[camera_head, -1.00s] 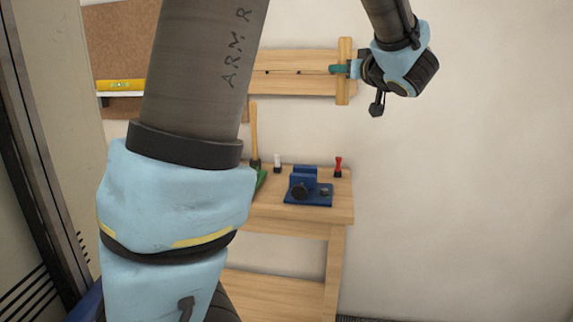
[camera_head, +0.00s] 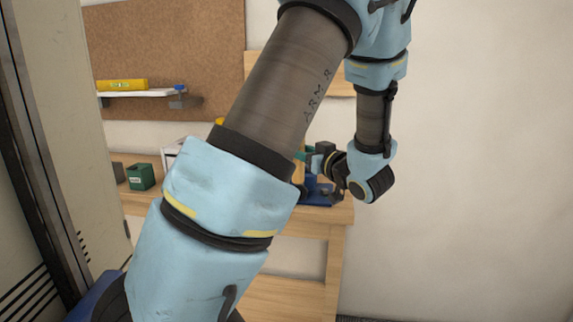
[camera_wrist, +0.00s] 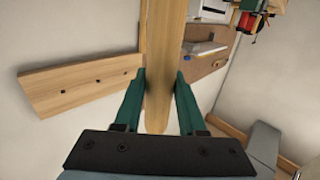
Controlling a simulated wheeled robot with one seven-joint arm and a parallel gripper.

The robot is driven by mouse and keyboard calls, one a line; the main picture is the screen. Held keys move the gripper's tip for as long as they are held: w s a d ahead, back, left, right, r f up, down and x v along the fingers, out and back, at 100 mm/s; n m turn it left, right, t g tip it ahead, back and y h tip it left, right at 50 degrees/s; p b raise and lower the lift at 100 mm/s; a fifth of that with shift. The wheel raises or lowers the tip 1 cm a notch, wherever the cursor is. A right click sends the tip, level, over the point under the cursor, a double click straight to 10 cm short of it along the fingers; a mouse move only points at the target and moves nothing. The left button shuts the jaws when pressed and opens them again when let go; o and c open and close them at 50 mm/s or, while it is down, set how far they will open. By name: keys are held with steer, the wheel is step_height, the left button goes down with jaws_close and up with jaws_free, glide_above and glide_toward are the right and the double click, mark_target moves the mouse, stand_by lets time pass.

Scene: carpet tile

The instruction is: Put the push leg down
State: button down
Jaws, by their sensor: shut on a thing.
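The long pale wooden piece that I take for the push leg (camera_wrist: 163,70) stands between the green fingers of my gripper (camera_wrist: 161,85) in the wrist view. My gripper is shut on it. It runs from between the fingers up past the top edge of that view. In the head view my gripper (camera_head: 306,157) is low over the workbench, partly behind my arm.
The wooden workbench (camera_head: 315,228) carries a blue vise (camera_head: 318,190) and a green box (camera_head: 140,176). A wooden wall rail (camera_wrist: 80,83) is at left in the wrist view. A corkboard (camera_head: 165,50) and a shelf with a yellow level (camera_head: 122,85) are at upper left.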

steer(key=s+a+f+n+g+y+b, duration=0.15)
steer(key=a+f+b, duration=0.25)
steer(key=f, duration=0.7)
steer(key=s+a+f+n+g+y+b, duration=0.1)
steer(key=a+f+y+b, duration=0.3)
steer(key=f, duration=0.8)
steer(key=s+a+f+n+g+h+b, duration=0.1)
steer(key=a+f+n+g+b, duration=0.3)
steer(key=f, duration=0.7)
steer(key=s+m+t+h+p, duration=0.1)
steer(key=m+t+h+p, duration=0.2)
steer(key=m+h+p, duration=0.1)
steer(key=s+r+m+t+h+p, duration=0.1)
steer(key=s+m+t+h+p, duration=0.1)
steer(key=m+h+p, duration=0.3)
steer(key=s+a+m+t+h+p, duration=0.1)
steer(key=m+t+h+p, duration=0.3)
steer(key=h+p, duration=0.1)
steer(key=shift+s+r+m+t+h, duration=0.25)
steer(key=shift+s+r, duration=0.05)
steer(key=shift+r, duration=0.05)
steer(key=shift+d, duration=0.1)
